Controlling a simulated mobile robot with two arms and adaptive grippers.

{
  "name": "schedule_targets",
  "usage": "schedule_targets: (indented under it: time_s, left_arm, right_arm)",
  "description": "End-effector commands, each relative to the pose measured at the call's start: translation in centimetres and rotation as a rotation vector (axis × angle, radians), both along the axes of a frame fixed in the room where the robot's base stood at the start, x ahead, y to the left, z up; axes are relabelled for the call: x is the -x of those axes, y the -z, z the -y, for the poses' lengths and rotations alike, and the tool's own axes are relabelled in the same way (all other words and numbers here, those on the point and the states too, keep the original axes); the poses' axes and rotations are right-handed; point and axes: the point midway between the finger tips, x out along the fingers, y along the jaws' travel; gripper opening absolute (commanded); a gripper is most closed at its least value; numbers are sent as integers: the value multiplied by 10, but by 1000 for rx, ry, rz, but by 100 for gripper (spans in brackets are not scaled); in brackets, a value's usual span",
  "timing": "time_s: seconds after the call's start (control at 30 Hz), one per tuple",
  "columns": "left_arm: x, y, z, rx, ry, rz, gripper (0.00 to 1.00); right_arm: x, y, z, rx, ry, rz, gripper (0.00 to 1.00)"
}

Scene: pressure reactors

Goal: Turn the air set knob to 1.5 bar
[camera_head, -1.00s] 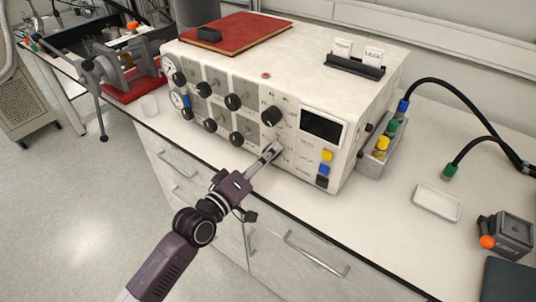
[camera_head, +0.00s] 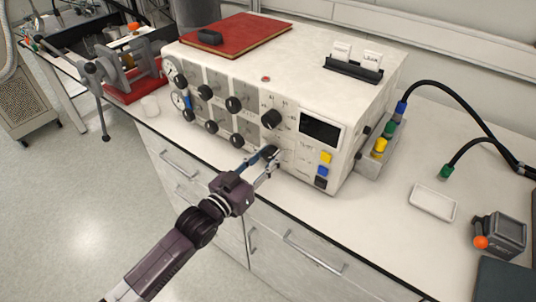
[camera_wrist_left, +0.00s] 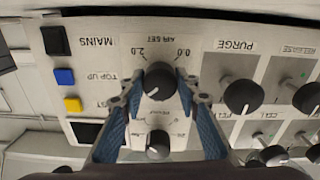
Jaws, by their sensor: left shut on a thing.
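The air set knob (camera_wrist_left: 159,80) is a round black knob on the white front panel. The wrist view shows it upside down, with its AIR SET label and the marks 2.0 and 0.0 around it. In the head view the knob (camera_head: 269,152) is partly covered by my fingers. My left gripper (camera_head: 267,163) is shut on the knob, with one blue-grey finger on each side in the wrist view (camera_wrist_left: 160,91). A pale mark shows on the knob, but I cannot read its exact setting. My right gripper is not in view.
Another black knob (camera_wrist_left: 158,145) lies between my fingers, close to the air set knob. The purge knob (camera_wrist_left: 242,96) is beside them. Blue (camera_head: 323,170) and yellow (camera_head: 326,157) buttons sit to the right in the head view.

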Motion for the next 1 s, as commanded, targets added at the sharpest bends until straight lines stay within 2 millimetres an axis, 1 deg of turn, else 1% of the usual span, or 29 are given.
schedule_targets:
  time_s: [0.2, 0.4, 0.63, 1.0]
  left_arm:
    - [1, 2, 0, -130, 1, 87, 6]
    - [1, 2, 0, -209, 0, 144, 6]
    - [1, 3, 0, -253, 0, 175, 6]
    - [1, 3, 0, -261, 0, 181, 6]
  right_arm:
    - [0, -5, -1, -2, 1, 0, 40]
    - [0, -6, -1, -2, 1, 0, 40]
    - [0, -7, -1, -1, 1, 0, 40]
    - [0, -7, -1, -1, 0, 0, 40]
